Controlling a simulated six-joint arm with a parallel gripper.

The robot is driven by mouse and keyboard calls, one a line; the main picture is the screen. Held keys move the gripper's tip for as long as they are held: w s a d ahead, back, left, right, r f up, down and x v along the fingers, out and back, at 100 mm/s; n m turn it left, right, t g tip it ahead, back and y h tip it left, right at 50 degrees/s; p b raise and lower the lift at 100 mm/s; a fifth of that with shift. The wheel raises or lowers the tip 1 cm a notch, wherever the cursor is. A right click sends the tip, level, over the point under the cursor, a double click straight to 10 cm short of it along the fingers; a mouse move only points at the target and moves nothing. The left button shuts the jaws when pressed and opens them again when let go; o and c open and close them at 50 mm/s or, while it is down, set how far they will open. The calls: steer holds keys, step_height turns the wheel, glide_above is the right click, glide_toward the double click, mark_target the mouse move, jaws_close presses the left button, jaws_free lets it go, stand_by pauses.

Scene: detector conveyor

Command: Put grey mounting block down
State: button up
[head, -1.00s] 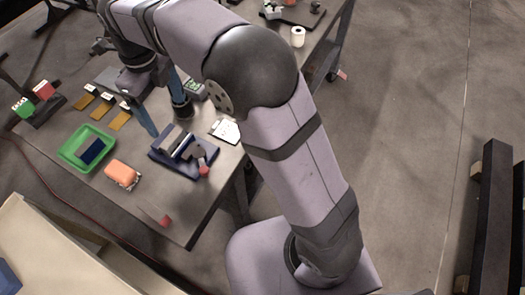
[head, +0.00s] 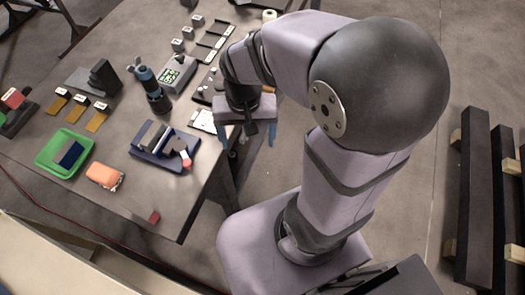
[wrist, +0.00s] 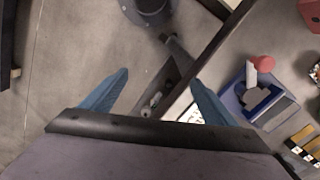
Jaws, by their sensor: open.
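My gripper (head: 247,137) is open and empty, with its blue fingers spread just past the right edge of the table. In the wrist view my gripper (wrist: 159,80) has only floor and part of the table frame between its fingers. A grey block (head: 155,134) sits in the blue vise (head: 140,156) on the table, to the left of my gripper. The vise also shows in the wrist view (wrist: 273,112), right of the fingers. Several small grey blocks (head: 187,32) stand farther back; I cannot tell for certain which is the mounting block.
A green tray (head: 43,163) with a dark blue item, an orange object (head: 104,176) and a small red block (head: 153,217) lie at the table's front. A grey-green device (head: 177,74) and dark slotted holders (head: 214,42) stand behind.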

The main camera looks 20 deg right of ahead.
steer(key=s+n, duration=0.1)
steer(key=s+d+f+n, duration=0.1)
steer(key=s, duration=0.1)
steer(key=s+d+f+n, duration=0.1)
steer(key=n, duration=0.1)
steer(key=shift+s+d, duration=0.1)
steer(key=shift+s, duration=0.05)
